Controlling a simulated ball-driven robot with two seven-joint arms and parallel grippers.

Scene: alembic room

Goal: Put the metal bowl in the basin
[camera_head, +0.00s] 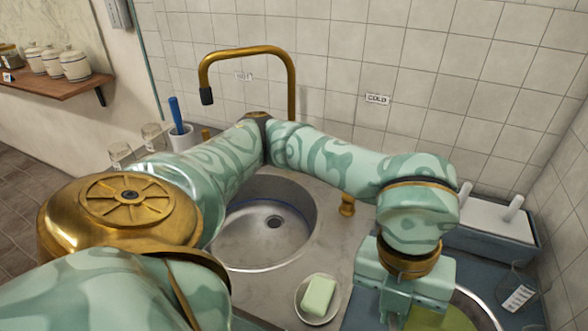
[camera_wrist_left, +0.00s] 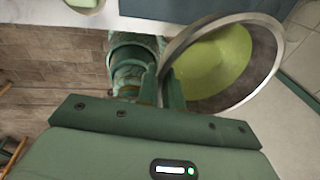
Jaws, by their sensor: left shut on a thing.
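The metal bowl (camera_head: 480,307) is at the bottom right of the head view, partly cut off, with something yellow-green inside. In the left wrist view the bowl (camera_wrist_left: 270,38) shows its wide metal rim. My left gripper (camera_head: 398,318) is shut on the bowl's rim; its fingers (camera_wrist_left: 163,88) straddle the wall at the rim's left side. The round metal basin (camera_head: 262,243) is sunk in the counter, left of the bowl, and looks empty with a drain in its floor. My left arm hides part of its left and far rim. My right gripper is in neither view.
A dish with green soap (camera_head: 318,295) stands between basin and bowl. A brass faucet (camera_head: 291,85) rises behind the basin, and a brass knob (camera_head: 347,204) is at its right. A blue-grey tray (camera_head: 490,247) stands at the back right, near a glass beaker (camera_head: 517,290).

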